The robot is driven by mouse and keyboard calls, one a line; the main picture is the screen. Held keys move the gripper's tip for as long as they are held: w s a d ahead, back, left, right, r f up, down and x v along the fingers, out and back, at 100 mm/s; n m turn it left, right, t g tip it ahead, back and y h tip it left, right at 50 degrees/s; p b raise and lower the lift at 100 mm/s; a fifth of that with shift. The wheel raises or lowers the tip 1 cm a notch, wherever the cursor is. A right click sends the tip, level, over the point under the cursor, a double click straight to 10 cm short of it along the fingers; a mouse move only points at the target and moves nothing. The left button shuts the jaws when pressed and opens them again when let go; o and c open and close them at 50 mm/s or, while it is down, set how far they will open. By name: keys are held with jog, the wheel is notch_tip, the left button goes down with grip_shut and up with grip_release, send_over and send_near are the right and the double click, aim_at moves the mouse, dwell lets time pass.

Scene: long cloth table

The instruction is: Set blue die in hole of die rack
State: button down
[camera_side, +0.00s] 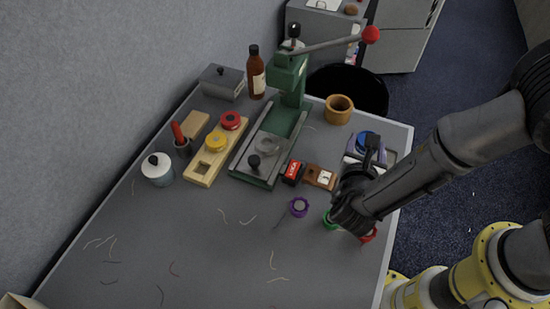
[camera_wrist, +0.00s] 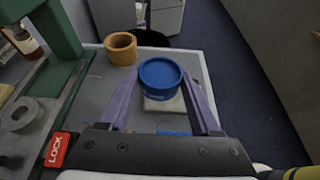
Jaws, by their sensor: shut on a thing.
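The blue die (camera_wrist: 161,78) is a round blue piece between the two purple fingers of my gripper (camera_wrist: 162,85). In the side view the blue die (camera_side: 367,139) shows at the table's right side, partly hidden by my gripper (camera_side: 366,146). My gripper is shut on it. The die rack (camera_side: 195,178) is a pale wooden block at the left of the table. It carries a red die (camera_side: 230,121) and a yellow die (camera_side: 215,141), with an empty square hole at its near end.
A green press (camera_side: 288,80) with a red-knobbed lever stands between my gripper and the rack. A pale pad (camera_wrist: 165,104) shows below the blue die. The near table is mostly open.

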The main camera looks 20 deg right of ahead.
jog(key=w+a+r+n+t+y, duration=0.2)
jog(key=a+r+n+y, duration=0.2)
jog(key=a+n+y, duration=0.5)
jog(key=w+a+r+n+t+y, duration=0.15)
jog(key=a+r+n+y, duration=0.35)
jog(key=a, duration=0.9)
jog(key=shift+g+y, duration=0.25)
jog(key=shift+y, duration=0.15)
jog(key=w+a+f, duration=0.6)
jog(key=f, duration=0.1)
jog(key=w+a+f, duration=0.3)
jog(key=a+f, duration=0.1)
jog(key=shift+w+a+f, duration=0.1)
jog(key=shift+w+f, duration=0.1)
jog(key=shift+f, duration=1.55)
jog(key=shift+f, duration=0.45)
jog(key=shift+c, duration=1.8)
grip_release()
jog(key=shift+f, duration=0.15)
